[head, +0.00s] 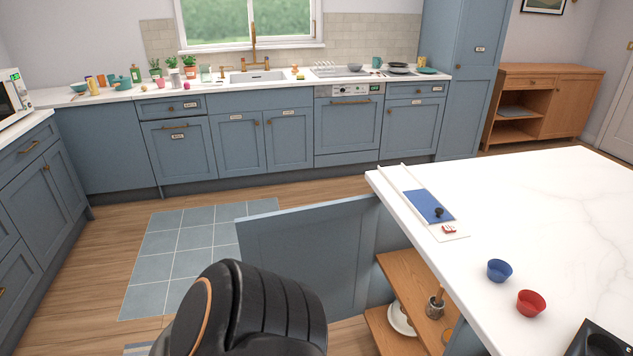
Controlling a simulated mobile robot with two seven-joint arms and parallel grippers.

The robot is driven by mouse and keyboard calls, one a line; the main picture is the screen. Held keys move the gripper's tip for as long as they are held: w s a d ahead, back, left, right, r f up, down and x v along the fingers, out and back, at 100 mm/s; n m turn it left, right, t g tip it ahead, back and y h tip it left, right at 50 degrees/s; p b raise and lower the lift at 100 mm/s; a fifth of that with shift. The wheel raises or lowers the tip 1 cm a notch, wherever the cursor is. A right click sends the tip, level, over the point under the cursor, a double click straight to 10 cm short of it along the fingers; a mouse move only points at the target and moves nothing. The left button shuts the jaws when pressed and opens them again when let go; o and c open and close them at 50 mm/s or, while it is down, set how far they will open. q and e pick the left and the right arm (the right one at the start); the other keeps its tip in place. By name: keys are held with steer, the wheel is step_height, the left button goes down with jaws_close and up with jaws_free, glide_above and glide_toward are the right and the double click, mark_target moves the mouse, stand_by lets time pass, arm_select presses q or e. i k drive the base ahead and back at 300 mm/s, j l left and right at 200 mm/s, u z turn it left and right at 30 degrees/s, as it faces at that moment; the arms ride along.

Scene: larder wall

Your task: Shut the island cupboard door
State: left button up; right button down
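The island cupboard door (310,245) is a blue-grey panel and stands wide open. It juts out to the left from the island, near the far end of the white island top (540,215). The open cupboard shows a wooden shelf (402,278), with a white plate (400,319) and a small pot (435,306) inside. A black link of my own arm covers the lower part of the door, and I cannot tell whether it touches it. Neither gripper shows in the head view.
A blue bowl (499,270), a red bowl (531,303) and a white board with a blue panel (428,206) are on the island top. A black object (598,340) is at the lower right. Clear floor with a grey tiled patch (180,255) lies left of the door.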

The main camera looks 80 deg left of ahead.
mark_target(327, 247)
steer(key=k+j, duration=0.25)
steer(key=j, duration=0.25)
steer(key=k+j+z, duration=0.1)
steer(key=k+j, duration=0.15)
steer(key=j, duration=0.2)
steer(key=k+j, duration=0.3)
steer(key=j, duration=0.2)
steer(key=k+j+z, duration=0.1)
steer(key=k+j, duration=0.15)
steer(key=j, duration=0.2)
steer(key=k+j, duration=0.3)
steer(key=j, duration=0.15)
steer(key=k+j, duration=0.1)
steer(key=j, duration=0.2)
steer(key=k+j+z, duration=0.1)
steer(key=j, duration=0.2)
steer(key=k+j, duration=0.15)
steer(key=j+z, duration=0.1)
steer(key=j, duration=0.4)
steer(key=k+j, duration=0.15)
steer(key=j, duration=0.4)
steer(key=i+j, duration=0.1)
steer(key=j, duration=0.35)
steer(key=i+j+z, duration=0.1)
steer(key=j, duration=0.35)
steer(key=j+z, duration=0.1)
steer(key=j, duration=0.4)
steer(key=i, duration=0.05)
